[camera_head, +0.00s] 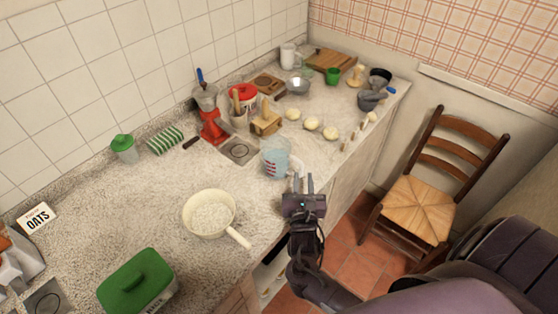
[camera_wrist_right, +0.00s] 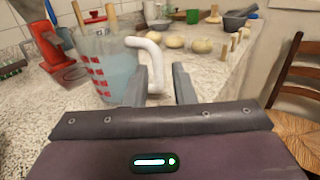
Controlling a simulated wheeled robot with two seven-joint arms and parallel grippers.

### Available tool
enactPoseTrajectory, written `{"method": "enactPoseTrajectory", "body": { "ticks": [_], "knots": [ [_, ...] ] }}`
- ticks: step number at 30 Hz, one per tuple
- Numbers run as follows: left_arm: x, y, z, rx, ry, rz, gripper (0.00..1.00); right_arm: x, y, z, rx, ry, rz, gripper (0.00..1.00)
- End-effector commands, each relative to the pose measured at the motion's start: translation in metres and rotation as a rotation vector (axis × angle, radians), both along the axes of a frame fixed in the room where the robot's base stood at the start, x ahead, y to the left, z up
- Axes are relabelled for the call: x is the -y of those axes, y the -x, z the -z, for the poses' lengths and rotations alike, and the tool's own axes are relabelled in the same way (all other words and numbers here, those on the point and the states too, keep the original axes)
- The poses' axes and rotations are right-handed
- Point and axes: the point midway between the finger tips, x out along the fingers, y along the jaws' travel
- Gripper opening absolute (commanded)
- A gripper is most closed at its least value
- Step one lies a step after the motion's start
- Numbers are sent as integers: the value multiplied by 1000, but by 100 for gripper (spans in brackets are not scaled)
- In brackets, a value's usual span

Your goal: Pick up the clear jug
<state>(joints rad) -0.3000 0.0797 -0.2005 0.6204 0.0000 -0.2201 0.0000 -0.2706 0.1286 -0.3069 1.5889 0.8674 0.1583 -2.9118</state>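The clear jug (camera_head: 275,156) stands upright on the speckled counter near its front edge. It has red markings and a white handle that faces right. In the right wrist view the jug (camera_wrist_right: 108,66) is close, at the upper left, and its white handle (camera_wrist_right: 150,62) reaches toward the fingers. My right gripper (camera_head: 303,184) is open at the counter's edge, just in front of the handle. In the wrist view the right gripper (camera_wrist_right: 160,84) has its fingers apart, with the handle's lower end by the left finger; I cannot tell whether they touch. My left gripper is not in view.
A red grinder (camera_head: 212,125) and a wooden block (camera_head: 266,122) stand behind the jug. Dough balls (camera_head: 311,124) lie farther right. A chair (camera_head: 420,205) stands on the floor.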

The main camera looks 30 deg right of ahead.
Motion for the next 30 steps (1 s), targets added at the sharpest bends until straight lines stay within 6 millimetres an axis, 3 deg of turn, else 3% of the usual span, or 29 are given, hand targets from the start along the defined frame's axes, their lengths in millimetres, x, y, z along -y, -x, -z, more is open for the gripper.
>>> {"method": "enactPoseTrajectory", "body": {
  "ticks": [13, 23, 30],
  "knots": [
    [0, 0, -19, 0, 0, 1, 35, 25, -51, 2, 1, -5, 1, 23],
    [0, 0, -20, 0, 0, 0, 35, 30, -59, 5, 0, -7, 0, 23],
    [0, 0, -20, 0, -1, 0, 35, 30, -59, 5, 0, -7, 0, 0]
  ]
}}
